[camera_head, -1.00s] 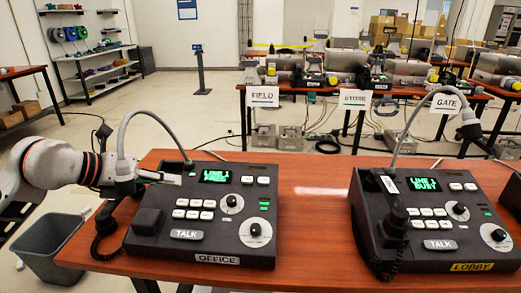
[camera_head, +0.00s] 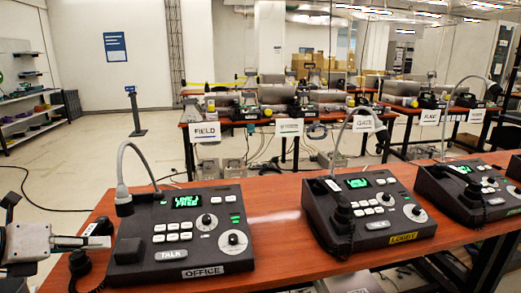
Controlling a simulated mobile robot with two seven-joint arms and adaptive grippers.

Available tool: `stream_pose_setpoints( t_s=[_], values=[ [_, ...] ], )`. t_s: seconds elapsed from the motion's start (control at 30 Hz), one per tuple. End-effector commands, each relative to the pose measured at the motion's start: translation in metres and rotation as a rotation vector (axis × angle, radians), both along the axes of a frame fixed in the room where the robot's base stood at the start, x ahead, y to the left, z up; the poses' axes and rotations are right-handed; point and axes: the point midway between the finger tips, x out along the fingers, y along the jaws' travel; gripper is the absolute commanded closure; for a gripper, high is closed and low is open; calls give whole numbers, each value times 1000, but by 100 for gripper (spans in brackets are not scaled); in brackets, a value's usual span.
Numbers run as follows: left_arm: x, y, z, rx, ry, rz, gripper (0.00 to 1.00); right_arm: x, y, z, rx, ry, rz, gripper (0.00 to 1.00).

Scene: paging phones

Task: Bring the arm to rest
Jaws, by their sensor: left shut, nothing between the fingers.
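My left gripper (camera_head: 108,241) comes in from the left edge and points right. Its fingers are shut with nothing between them, and their tips are at the left side of the OFFICE phone (camera_head: 215,255). I cannot tell whether they touch it. The OFFICE phone is a dark console with a lit green display, white buttons, knobs, a TALK key and a gooseneck microphone (camera_head: 123,190). A dark rounded piece with a coiled cord (camera_head: 80,263) is below the gripper. My right gripper is not in view.
The LOBBY phone (camera_head: 375,222) stands right of it on the red table (camera_head: 280,215), with another console (camera_head: 470,190) beyond. Bare tabletop lies between the phones. A rear table carries FIELD (camera_head: 206,137) and GATE (camera_head: 364,124) signs. Open floor lies at the left.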

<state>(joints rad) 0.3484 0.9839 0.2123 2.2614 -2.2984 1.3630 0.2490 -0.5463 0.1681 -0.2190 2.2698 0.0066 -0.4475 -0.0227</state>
Motion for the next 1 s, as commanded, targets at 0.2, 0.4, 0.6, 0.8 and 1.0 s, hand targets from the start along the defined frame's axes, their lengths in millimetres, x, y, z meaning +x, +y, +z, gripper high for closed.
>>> stream_pose_setpoints(
  t_s=[0.2,0.4,0.6,0.8,1.0],
  values=[
    [-28,-73,-10,-330,40,-151,100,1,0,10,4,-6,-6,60],
    [-52,-122,-2,-762,71,-177,100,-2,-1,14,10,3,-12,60],
    [-60,-127,-8,-1247,125,5,100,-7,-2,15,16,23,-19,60],
    [-68,-106,-72,-1645,240,399,100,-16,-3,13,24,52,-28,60],
    [-120,-105,-190,-1875,452,926,100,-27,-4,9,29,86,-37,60]
  ],
)
